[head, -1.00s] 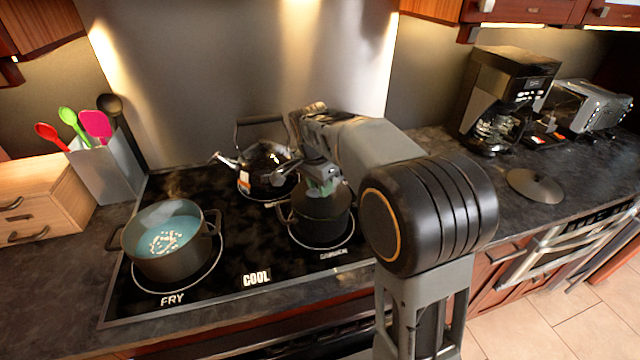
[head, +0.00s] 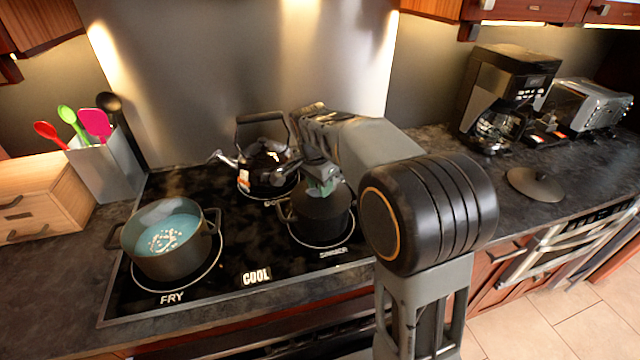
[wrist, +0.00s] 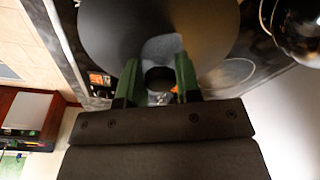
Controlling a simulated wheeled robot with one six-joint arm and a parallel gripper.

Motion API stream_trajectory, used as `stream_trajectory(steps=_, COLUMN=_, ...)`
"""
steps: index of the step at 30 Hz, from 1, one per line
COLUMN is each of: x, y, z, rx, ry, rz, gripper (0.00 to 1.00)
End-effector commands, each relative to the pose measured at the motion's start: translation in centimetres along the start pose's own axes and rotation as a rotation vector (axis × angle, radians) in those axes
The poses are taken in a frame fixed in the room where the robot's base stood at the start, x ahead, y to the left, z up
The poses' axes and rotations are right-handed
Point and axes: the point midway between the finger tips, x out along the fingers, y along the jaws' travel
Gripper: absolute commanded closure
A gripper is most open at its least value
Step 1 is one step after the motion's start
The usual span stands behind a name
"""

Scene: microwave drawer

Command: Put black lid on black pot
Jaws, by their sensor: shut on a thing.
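My gripper (head: 322,185) is shut on the knob of a black lid (head: 321,200), directly above the black pot (head: 322,228) on the front right burner. The lid sits at the pot's rim in the head view; I cannot tell whether it rests fully on it. In the wrist view the lid (wrist: 110,30) is a broad dark disc, with the green fingers (wrist: 158,80) either side of its knob. The lid hides the pot's opening.
A dark pot of blue liquid (head: 168,245) stands on the front left burner. A shiny kettle (head: 264,168) stands close behind the black pot. Another dark lid (head: 536,185) lies on the right counter, near the coffee maker (head: 500,100). A utensil holder (head: 105,165) stands at left.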

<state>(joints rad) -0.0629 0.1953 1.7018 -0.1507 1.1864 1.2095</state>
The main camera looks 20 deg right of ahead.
Motion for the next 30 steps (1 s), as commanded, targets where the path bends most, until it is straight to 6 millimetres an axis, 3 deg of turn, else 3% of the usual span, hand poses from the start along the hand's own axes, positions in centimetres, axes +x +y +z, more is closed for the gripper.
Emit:
stream_trajectory(steps=14, x=0.20, y=-0.01, z=0.03, rx=0.000, ry=0.000, rz=0.000, gripper=0.97)
stream_trajectory(steps=15, x=0.20, y=-0.01, z=0.03, rx=0.000, ry=0.000, rz=0.000, gripper=0.67)
stream_trajectory(steps=24, x=0.20, y=0.00, z=0.03, rx=0.000, ry=0.000, rz=0.000, gripper=0.39)
stream_trajectory(steps=28, x=0.21, y=0.00, z=0.03, rx=0.000, ry=0.000, rz=0.000, gripper=0.39)
stream_trajectory(steps=30, x=0.25, y=0.01, z=0.04, rx=0.000, ry=0.000, rz=0.001, gripper=0.34)
